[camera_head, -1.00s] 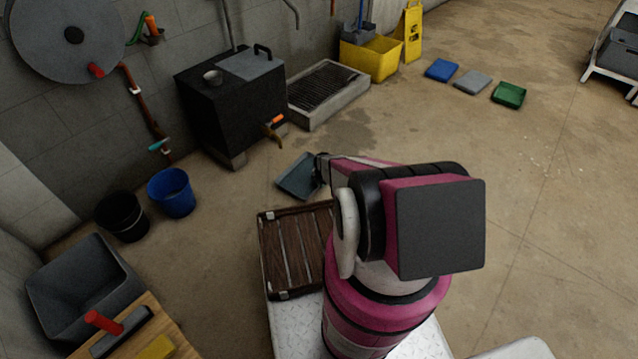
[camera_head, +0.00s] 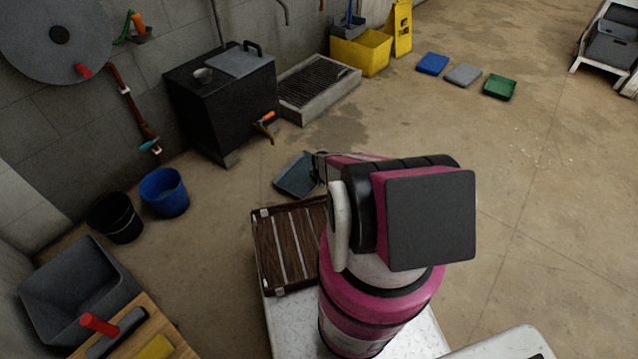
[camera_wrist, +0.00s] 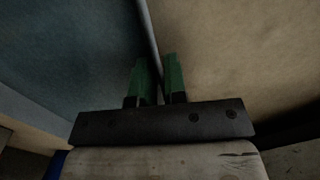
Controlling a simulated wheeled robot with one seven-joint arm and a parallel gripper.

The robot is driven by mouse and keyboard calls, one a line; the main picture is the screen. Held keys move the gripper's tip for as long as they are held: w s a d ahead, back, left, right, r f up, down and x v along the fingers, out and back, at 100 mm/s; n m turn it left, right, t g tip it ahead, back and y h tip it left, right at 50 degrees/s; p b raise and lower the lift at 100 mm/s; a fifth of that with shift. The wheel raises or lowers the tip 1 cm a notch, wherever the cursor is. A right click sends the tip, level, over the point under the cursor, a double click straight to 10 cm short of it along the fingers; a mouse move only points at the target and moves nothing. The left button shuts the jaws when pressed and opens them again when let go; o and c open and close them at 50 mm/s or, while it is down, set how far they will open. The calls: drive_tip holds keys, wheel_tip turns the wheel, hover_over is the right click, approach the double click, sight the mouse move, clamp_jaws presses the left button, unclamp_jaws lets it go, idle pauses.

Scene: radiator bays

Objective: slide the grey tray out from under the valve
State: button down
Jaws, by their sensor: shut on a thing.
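The grey tray (camera_head: 295,176), shallow and blue-grey, lies on the floor in front of the black tank, clear of the spot straight below the valve. The valve (camera_head: 265,121) is a brass tap with an orange handle, low on the tank's front. My gripper (camera_head: 318,166) is at the tray's right edge, partly hidden by my arm. In the wrist view my gripper (camera_wrist: 158,75) has its green fingers on either side of the tray's thin rim, shut on it. The tray's inside (camera_wrist: 75,50) fills the left of that view.
The black tank (camera_head: 222,105) stands by the wall beside a floor grate (camera_head: 318,85). A blue bucket (camera_head: 165,192) and a black bucket (camera_head: 115,218) stand left. A brown slatted rack (camera_head: 290,245) is near my base. Open floor lies to the right.

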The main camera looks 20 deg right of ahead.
drive_tip(key=shift+s+d+f, duration=0.1)
drive_tip(key=shift+s+d, duration=0.45)
drive_tip(key=shift+s, duration=0.3)
drive_tip(key=shift+s+d+f, duration=0.15)
drive_tip(key=shift+s+d, duration=0.4)
drive_tip(key=shift+s, duration=0.25)
drive_tip(key=shift+s+d+f, duration=0.1)
drive_tip(key=shift+s+d, duration=0.45)
drive_tip(key=shift+s, duration=0.3)
drive_tip(key=shift+c, duration=0.4)
unclamp_jaws()
wheel_tip(320, 180, up, 10)
drive_tip(key=shift+w+f, duration=0.15)
drive_tip(key=shift+w, duration=0.2)
drive_tip(key=shift+a, duration=0.1)
